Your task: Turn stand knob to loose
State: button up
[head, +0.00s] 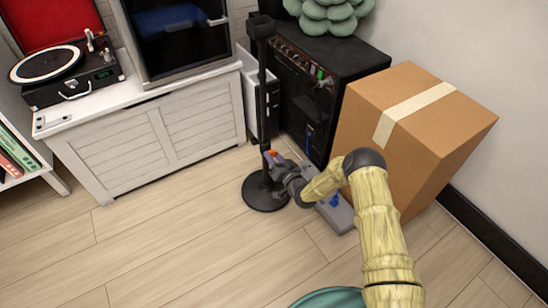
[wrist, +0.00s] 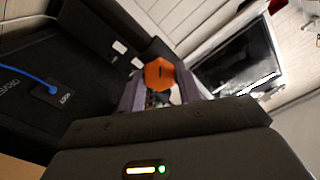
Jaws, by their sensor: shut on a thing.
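The stand (head: 262,100) is a black upright pole on a round black base (head: 266,196), standing on the floor in the head view. Its orange knob (wrist: 158,74) shows in the wrist view, between my fingers, with a short dark mark on its face. My gripper (head: 276,160) reaches the pole from the right at low height. In the wrist view my gripper (wrist: 159,92) is shut on the knob, one finger on each side. Two small pale patches (wrist: 128,54) sit on a dark surface beside the knob, too blurred to read. The knob's rear is hidden.
A black amplifier (head: 318,62) stands behind the stand, with a cardboard box (head: 415,125) to its right. A grey pedal (head: 338,212) lies close by my arm. A white cabinet (head: 150,140) is at left. The front left floor is clear.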

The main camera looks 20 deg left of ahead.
jog(key=shift+d+f, duration=0.1)
jog(key=shift+f, duration=0.05)
jog(key=o, duration=1)
jog(key=shift+s+d+r+p, duration=0.2)
jog(key=shift+s+d+p, duration=0.15)
jog(key=shift+d+p, duration=0.05)
jog(key=p+v, duration=0.6)
jog(key=v, duration=1)
jog(key=shift+s, duration=0.15)
jog(key=shift+d+f, duration=0.1)
